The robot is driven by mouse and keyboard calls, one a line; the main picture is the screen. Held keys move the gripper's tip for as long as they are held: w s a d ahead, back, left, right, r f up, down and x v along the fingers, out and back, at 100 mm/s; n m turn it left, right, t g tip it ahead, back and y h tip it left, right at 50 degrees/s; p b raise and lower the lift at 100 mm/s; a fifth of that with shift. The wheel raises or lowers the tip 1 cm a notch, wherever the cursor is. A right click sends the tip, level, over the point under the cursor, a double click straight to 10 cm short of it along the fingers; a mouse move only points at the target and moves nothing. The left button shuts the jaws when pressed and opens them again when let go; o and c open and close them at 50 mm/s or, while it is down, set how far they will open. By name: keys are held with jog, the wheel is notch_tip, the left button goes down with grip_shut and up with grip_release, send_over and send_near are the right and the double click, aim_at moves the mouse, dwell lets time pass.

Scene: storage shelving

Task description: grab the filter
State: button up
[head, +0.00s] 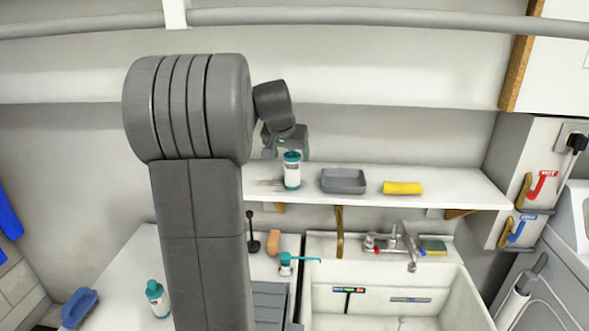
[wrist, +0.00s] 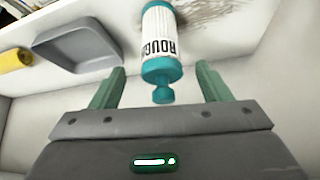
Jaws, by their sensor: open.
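A white cylinder with teal ends and dark lettering starting "ROUG", which looks like the filter (head: 292,171), stands on the white shelf (head: 440,185). It also shows in the wrist view (wrist: 161,35), with its teal end and small knob towards my gripper. My gripper (wrist: 160,68) is open, its green fingers on either side of the filter's teal end, with visible gaps. Nothing is held.
A grey tray (head: 344,181) and a yellow roll (head: 403,188) sit right of the filter on the shelf. Below are a sink (head: 450,285), a faucet (head: 410,250) and two more teal-topped containers, one left (head: 157,299) and one near the middle (head: 286,264). A wall rises behind the shelf.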

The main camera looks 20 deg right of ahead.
jog(key=shift+p+x, duration=0.7)
jog(key=shift+x, duration=1.9)
jog(key=shift+w+a, duration=0.1)
jog(key=c, duration=1.2)
jog(key=shift+o, duration=0.2)
jog(key=shift+r, duration=0.2)
